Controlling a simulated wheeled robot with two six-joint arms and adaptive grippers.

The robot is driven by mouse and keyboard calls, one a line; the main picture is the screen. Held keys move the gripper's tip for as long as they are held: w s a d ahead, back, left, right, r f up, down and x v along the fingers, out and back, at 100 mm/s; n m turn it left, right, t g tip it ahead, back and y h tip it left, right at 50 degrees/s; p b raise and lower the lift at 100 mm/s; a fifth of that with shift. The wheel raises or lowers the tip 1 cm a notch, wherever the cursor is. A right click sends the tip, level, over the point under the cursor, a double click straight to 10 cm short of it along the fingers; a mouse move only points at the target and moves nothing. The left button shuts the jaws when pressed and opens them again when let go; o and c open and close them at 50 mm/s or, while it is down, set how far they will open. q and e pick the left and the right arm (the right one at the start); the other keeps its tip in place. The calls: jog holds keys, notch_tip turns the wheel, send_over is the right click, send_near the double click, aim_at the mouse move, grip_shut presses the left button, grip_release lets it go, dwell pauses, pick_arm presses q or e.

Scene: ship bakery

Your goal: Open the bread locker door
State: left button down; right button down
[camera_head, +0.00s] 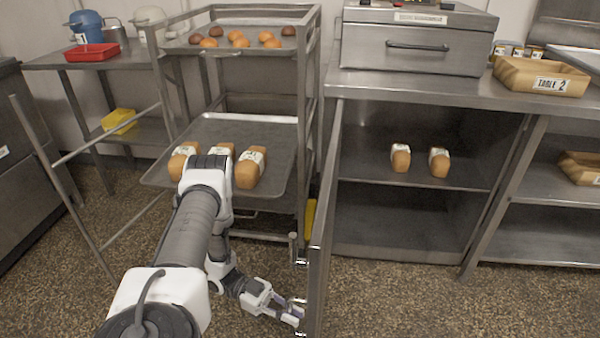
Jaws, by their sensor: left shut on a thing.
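The bread locker (415,220) is the steel cabinet under the counter, with its front open to view. Its door (321,220) stands swung outward at the left side of the opening, seen nearly edge-on. Two wrapped loaves (401,158) stand on the locker's upper shelf; the lower space looks empty. My left gripper (297,309) is low beside the door's near end, on its left face. It is shut on the door handle, whose grasped part is mostly hidden by the fingers. My right gripper is out of view.
A wheeled-style rack with a loaf tray (212,130) and a bun tray (235,38) stands left of the door, close to my arm. A wooden crate (541,76) sits on the counter at right. The speckled floor before the locker is clear.

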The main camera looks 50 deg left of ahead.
pick_arm(q)
jog(key=c, duration=1.2)
grip_release()
jog(key=v, duration=1.2)
jog(key=shift+a, duration=0.1)
